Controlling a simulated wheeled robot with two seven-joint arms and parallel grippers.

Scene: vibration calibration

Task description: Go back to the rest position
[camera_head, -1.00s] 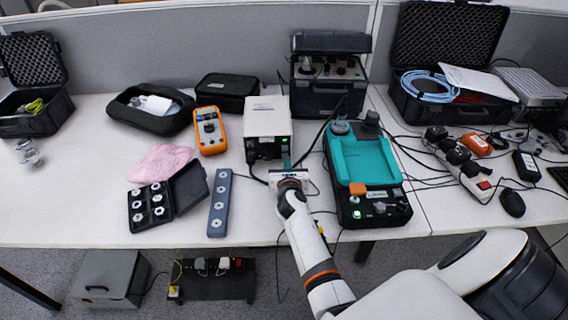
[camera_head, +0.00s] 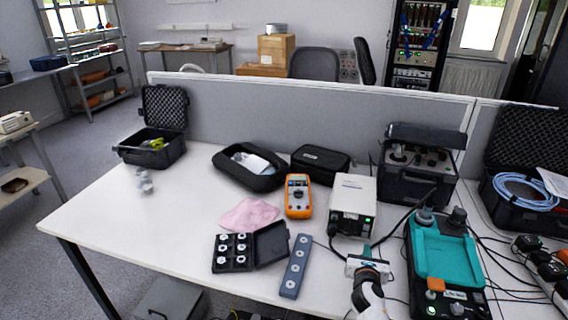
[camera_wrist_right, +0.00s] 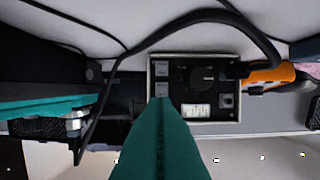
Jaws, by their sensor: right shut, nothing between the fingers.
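My right gripper (camera_head: 367,250) shows at the lower middle-right of the head view, its teal fingers shut and empty. It is just in front of the white box (camera_head: 353,195) with a dark front panel, and left of the black device with a teal top (camera_head: 445,252). In the right wrist view the teal fingers (camera_wrist_right: 160,105) are closed together, pointing toward the box's panel (camera_wrist_right: 205,85). I cannot tell the exact gap to the box. Most of my right arm is outside the head view. My left gripper is not in view.
Near the gripper lie a grey bar (camera_head: 295,265), an open black case of nuts (camera_head: 233,252), a pink cloth (camera_head: 249,214) and an orange multimeter (camera_head: 298,196). Cables run beside the gripper. The table's left part (camera_head: 125,205) is mostly clear. A grey partition (camera_head: 300,115) stands behind.

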